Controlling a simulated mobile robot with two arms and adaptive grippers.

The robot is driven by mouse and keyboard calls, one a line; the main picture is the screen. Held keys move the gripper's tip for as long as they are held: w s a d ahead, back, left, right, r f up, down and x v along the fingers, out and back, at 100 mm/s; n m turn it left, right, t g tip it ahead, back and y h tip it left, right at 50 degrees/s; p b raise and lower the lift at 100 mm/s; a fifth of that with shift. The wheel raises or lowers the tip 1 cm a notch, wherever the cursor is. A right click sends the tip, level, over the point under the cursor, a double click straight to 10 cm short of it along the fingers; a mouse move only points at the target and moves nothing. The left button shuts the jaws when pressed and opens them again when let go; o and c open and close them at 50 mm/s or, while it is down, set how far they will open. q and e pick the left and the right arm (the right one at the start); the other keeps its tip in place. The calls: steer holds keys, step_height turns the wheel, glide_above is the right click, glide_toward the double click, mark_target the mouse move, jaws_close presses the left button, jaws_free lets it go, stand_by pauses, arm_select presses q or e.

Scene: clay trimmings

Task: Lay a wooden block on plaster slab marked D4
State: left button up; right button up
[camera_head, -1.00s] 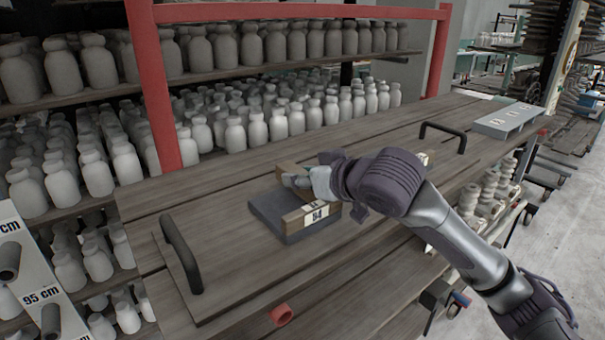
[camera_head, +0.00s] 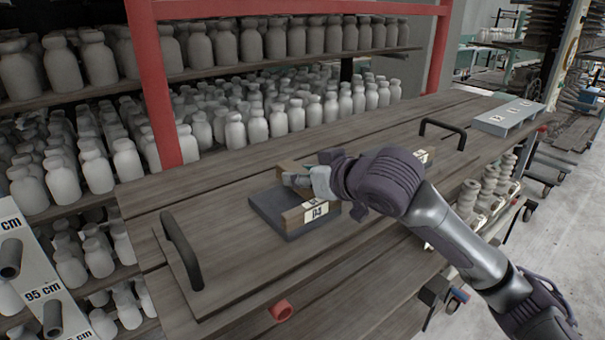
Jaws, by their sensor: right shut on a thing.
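The dark grey plaster slab (camera_head: 268,207) lies on the plank table, with a white label reading D4 (camera_head: 315,211) at its front right. My right gripper (camera_head: 296,181) comes in from the right and is shut on a wooden block (camera_head: 288,167) at the slab's back edge. Its fingers partly cover the block, and I cannot tell whether the block touches the slab. Another brown wooden piece (camera_head: 293,216) lies at the slab's front, beside the label. My left gripper is not in view.
Black handles stand at the table's left (camera_head: 182,250) and back right (camera_head: 443,133). A grey slab with labels (camera_head: 505,119) lies at the far right. Another white label shows partly behind my arm. Shelves of grey bottles (camera_head: 240,130) and a red frame (camera_head: 153,90) stand behind.

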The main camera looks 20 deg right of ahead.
steer(key=o, duration=1.2)
steer(key=shift+o, duration=0.2)
